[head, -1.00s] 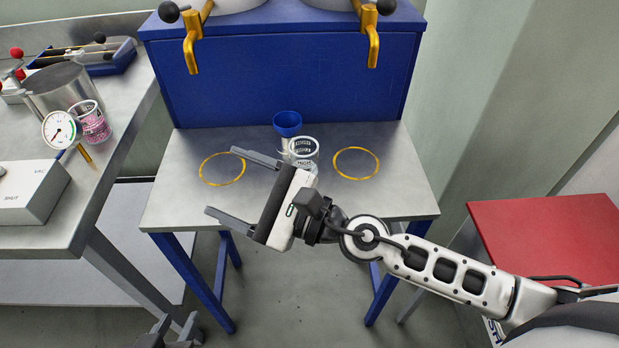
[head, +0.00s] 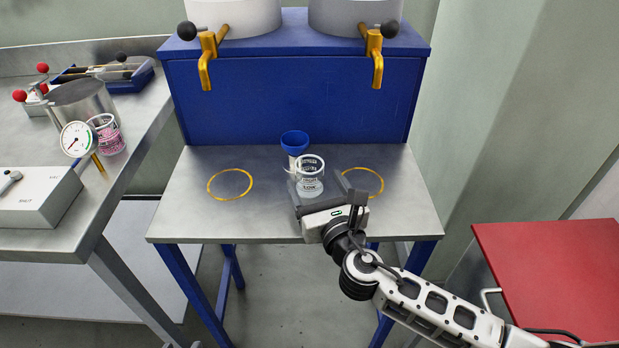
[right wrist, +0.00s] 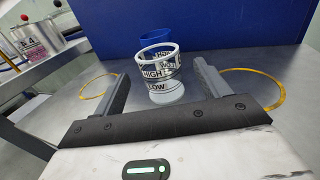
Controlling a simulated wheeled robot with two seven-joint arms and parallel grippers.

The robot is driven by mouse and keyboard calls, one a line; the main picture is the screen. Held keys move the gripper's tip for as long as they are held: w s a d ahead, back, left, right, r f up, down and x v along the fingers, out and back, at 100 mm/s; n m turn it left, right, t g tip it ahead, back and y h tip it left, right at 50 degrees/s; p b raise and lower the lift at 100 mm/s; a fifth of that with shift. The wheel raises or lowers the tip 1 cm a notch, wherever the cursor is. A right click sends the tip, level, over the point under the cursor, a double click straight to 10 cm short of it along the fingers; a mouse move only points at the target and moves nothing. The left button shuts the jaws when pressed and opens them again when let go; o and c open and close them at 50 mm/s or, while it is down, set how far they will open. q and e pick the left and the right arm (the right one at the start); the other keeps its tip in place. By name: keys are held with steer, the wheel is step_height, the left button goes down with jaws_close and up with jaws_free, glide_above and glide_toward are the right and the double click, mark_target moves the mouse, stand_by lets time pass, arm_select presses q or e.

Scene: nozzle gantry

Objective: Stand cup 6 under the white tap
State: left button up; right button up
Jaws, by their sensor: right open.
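A clear cup (head: 310,178) printed with HIGH and LOW marks stands upright on the grey metal stand, between two yellow rings; it also shows in the right wrist view (right wrist: 162,72). I cannot read a number on it. My right gripper (head: 317,186) is open, with one finger on either side of the cup and a gap visible beside it. Two gold taps with black knobs, a left one (head: 207,62) and a right one (head: 376,60), hang above the left ring (head: 230,184) and right ring (head: 363,182). Neither shows a colour label. My left gripper is out of view.
A blue-topped funnel or cup (head: 294,142) stands close behind the clear cup. The blue cabinet (head: 290,100) rises behind. A bench at left holds a cup with pink contents (head: 108,136), a gauge (head: 76,139) and a box (head: 42,200). A red surface (head: 550,265) lies right.

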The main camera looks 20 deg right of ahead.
mark_target(306, 163)
steer(key=shift+w+a, duration=0.1)
steer(key=shift+w, duration=3.05)
steer(key=c, duration=1.1)
steer(key=shift+r, duration=0.1)
steer(key=shift+c, duration=0.2)
